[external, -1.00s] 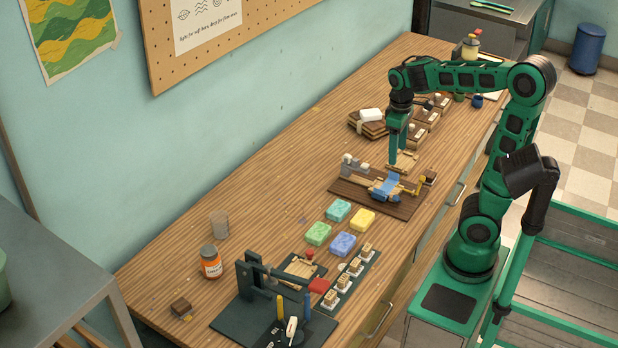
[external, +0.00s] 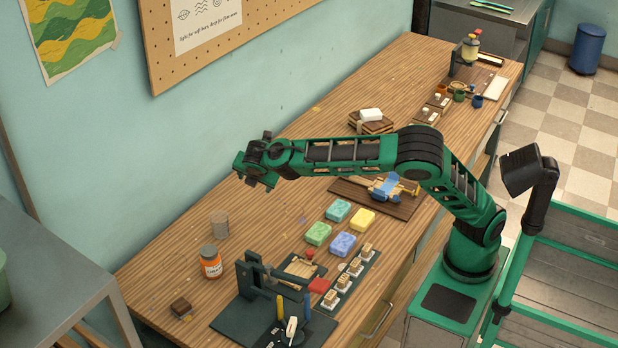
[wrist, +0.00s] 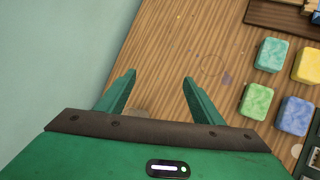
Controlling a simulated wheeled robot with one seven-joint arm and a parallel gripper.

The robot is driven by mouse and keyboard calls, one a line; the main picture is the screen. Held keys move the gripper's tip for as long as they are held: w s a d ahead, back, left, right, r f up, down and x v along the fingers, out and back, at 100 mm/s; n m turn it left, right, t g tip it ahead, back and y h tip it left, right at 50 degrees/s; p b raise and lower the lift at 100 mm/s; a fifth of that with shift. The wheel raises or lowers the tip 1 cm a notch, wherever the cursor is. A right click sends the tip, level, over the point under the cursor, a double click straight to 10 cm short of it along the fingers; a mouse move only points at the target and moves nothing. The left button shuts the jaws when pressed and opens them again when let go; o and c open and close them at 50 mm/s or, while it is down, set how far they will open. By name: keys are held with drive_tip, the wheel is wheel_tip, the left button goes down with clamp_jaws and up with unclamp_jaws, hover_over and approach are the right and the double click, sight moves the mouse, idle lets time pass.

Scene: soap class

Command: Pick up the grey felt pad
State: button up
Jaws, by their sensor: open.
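I cannot make out a flat grey felt pad for certain in either view. A small grey upright cylinder (external: 219,224) stands on the wooden table near the wall, behind the orange-labelled jar. A greyish patch (wrist: 139,112) shows between the finger bases in the wrist view, mostly cut off by my gripper's body, and I cannot tell what it is. My gripper (wrist: 159,77) is open, with bare table and wall beyond its fingers. In the external view my gripper (external: 262,180) is above the table's wall side, up and right of the grey cylinder.
Green, teal, yellow and blue soap bars (external: 342,244) lie right of the cylinder. An orange-labelled jar (external: 211,262) stands close in front of it. A dark press stand (external: 250,292) and a small brown block (external: 181,307) are nearer. The wall (wrist: 60,50) is close on the left.

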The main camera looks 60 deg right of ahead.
drive_tip(key=s+a+r+n+t+y, duration=0.1)
drive_tip(key=s+a+n+t, duration=0.3)
drive_tip(key=a, duration=1)
drive_tip(key=s+a+n+t+y, duration=0.1)
drive_tip(key=s+a+n, duration=0.35)
drive_tip(key=a, duration=0.95)
drive_tip(key=s+a+r+n+t+y, duration=0.1)
drive_tip(key=s+a+n+t, duration=0.4)
drive_tip(key=a, duration=0.8)
drive_tip(key=g, duration=0.2)
approach(183, 307)
drive_tip(key=shift+w+d+f+n, duration=0.15)
drive_tip(key=shift+w+d+n, duration=0.2)
drive_tip(key=x, duration=1)
drive_tip(key=shift+w+a+f, duration=0.15)
drive_tip(key=shift+w, duration=0.1)
drive_tip(key=c, duration=1.2)
